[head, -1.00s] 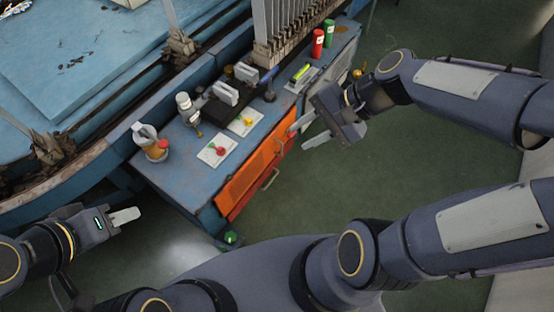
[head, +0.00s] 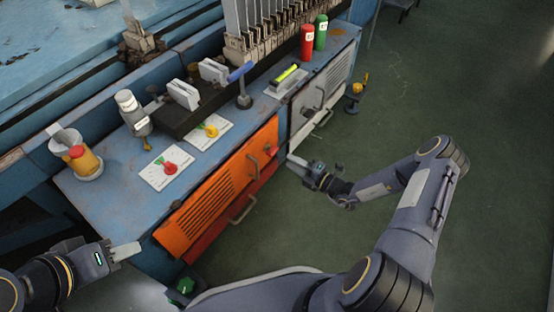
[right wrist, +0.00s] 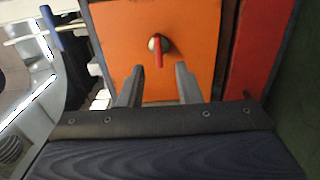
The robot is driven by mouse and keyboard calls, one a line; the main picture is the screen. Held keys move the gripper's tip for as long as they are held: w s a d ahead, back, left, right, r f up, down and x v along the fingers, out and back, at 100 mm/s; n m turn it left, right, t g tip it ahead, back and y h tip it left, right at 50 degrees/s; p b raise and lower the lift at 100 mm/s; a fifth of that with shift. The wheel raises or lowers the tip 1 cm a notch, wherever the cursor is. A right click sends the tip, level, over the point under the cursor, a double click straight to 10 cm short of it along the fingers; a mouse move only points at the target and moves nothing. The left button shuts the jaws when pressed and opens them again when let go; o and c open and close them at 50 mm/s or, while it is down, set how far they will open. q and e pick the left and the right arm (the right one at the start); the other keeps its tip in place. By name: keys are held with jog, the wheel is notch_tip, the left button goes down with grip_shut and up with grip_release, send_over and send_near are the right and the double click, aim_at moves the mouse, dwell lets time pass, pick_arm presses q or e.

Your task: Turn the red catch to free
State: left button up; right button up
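The red catch (right wrist: 158,52) sits on a pale round boss on the orange door (right wrist: 108,38) in the right wrist view. Its red bar hangs roughly straight down. In the head view the catch (head: 270,150) shows small near the orange door's (head: 195,215) right upper corner. My right gripper (right wrist: 160,84) is open and empty, its two fingers pointing at the door on either side of the catch's line, apart from the catch. In the head view this gripper (head: 297,166) is just right of the catch. My left gripper (head: 126,251) is at lower left, far from the catch, seen edge-on.
A handle (head: 243,208) juts from below the orange door. Green floor (head: 390,130) to the right is open.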

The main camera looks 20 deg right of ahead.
jog(key=b+x, duration=0.2)
jog(key=x, duration=0.5)
jog(key=shift+a, duration=0.15)
jog(key=shift+r, duration=0.1)
jog(key=shift+c, duration=0.4)
grip_shut()
